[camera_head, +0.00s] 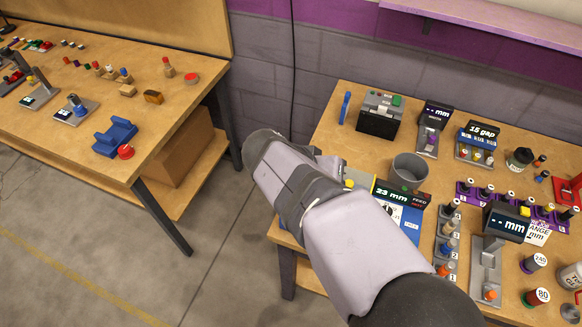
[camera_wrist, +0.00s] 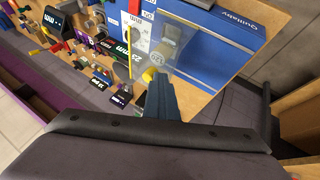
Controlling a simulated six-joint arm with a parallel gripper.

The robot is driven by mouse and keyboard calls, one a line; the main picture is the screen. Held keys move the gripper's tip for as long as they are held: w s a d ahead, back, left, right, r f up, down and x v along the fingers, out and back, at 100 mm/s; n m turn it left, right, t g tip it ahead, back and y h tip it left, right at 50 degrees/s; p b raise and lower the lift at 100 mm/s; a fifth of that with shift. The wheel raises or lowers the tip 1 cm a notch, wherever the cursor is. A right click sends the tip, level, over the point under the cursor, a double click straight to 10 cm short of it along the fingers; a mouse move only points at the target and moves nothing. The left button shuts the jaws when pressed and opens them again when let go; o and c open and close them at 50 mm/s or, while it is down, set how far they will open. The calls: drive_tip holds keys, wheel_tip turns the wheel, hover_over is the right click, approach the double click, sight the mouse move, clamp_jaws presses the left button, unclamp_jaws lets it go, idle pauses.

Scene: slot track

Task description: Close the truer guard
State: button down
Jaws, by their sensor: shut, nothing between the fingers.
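The truer, a blue-based unit with a "23 mm" display (camera_head: 392,193), stands at the near left of the right bench, partly behind my arm. In the wrist view its blue base (camera_wrist: 215,40) and the display (camera_wrist: 122,57) show. A see-through panel (camera_wrist: 180,40), which looks like the guard, lies over the base near a yellow rod (camera_wrist: 129,55). I cannot tell how far it is open. My gripper (camera_wrist: 160,80) is shut and empty, its fingertips close to the panel's near end; contact is unclear. In the head view my arm hides the fingers.
A grey cup (camera_head: 408,171) stands just behind the truer. A black box with a green button (camera_head: 380,115), gap gauges and several spools fill the right bench. A gap of floor (camera_head: 215,240) separates it from the left bench (camera_head: 160,160).

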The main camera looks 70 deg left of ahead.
drive_tip(key=s+a+r+b, duration=0.1)
drive_tip(key=s+r+b, duration=0.1)
drive_tip(key=s+r, duration=0.6)
drive_tip(key=shift+s, duration=0.65)
